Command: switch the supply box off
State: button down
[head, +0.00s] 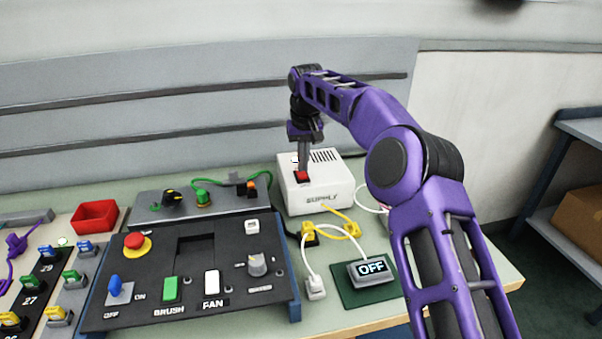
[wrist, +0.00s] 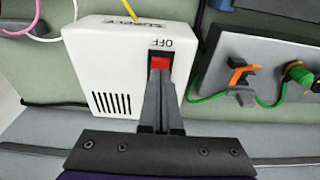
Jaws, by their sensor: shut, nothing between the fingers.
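The supply box (head: 325,190) is a white box with "SUPPLY" on its front and vent slots on top, at the back of the bench. Its red rocker switch (head: 302,177) is on the top. In the wrist view the box (wrist: 105,60) appears upside down, with "OFF" printed beside the red switch (wrist: 160,64). My gripper (head: 302,168) points down and is shut, with nothing held. Its fingertips (wrist: 159,73) are right at the switch and cover part of it. I cannot tell whether they touch it or which way the rocker is tipped.
A small display (head: 372,268) reading "OFF" sits on a green mat in front of the box. Yellow and white cables and plugs (head: 322,234) lie between. A black control panel (head: 190,265) stands to the left, with a grey panel (head: 200,203) and red tray (head: 95,216) behind.

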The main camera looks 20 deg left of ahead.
aim_at(303, 175)
jog(key=shift+f+b, duration=0.4)
jog(key=shift+f, duration=0.5)
jog(key=shift+r, duration=0.1)
dwell(0.3)
notch_tip(303, 175, up, 5)
jog(key=p, duration=0.4)
jog(key=shift+p, duration=0.4)
jog(key=shift+r, duration=0.95)
